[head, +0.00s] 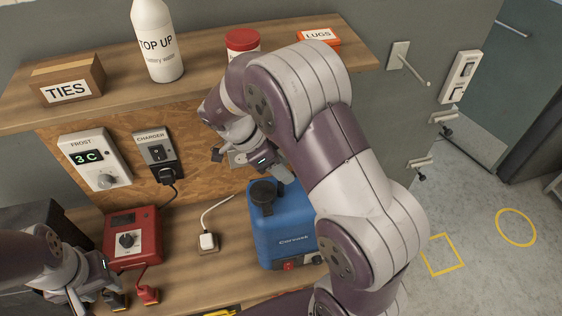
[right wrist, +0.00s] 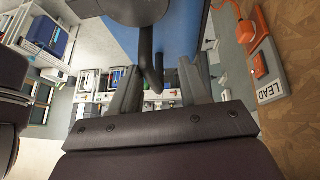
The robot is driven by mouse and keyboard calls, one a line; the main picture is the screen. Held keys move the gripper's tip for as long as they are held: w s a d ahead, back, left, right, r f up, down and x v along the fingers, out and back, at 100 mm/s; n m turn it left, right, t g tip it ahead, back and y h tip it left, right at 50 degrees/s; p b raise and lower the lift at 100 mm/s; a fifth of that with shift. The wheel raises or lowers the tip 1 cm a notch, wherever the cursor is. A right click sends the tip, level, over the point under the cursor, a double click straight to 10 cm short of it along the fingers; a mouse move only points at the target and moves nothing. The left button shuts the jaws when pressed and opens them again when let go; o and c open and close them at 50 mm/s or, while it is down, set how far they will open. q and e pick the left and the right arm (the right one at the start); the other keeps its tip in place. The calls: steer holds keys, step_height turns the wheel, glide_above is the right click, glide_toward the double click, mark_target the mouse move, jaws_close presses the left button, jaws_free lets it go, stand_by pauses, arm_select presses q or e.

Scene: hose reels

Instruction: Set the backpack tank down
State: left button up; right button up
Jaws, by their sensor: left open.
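The blue backpack tank (head: 283,228) with a black cap stands upright on the wooden bench, its right side partly hidden by my right arm. My right gripper (head: 250,163) is just above and behind the tank's top in the head view. In the right wrist view its two fingers (right wrist: 160,75) stand apart, with a black curved bar or hose (right wrist: 148,60) showing between or beyond them; contact cannot be told. The blue tank (right wrist: 180,35) fills the upper middle there. My left gripper (head: 97,300) is open at the lower left, near the red box.
A red box (head: 132,240) with a dial and a red clamp (head: 147,292) stand left on the bench. A white plug (head: 208,241) lies beside the tank. The shelf (head: 205,90) above holds a bottle (head: 158,45) and boxes. Yellow floor outlines (head: 441,254) lie right.

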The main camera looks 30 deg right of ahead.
steer(key=shift+w, duration=0.1)
steer(key=b+v, duration=0.3)
steer(key=v, duration=0.9)
stand_by(0.9)
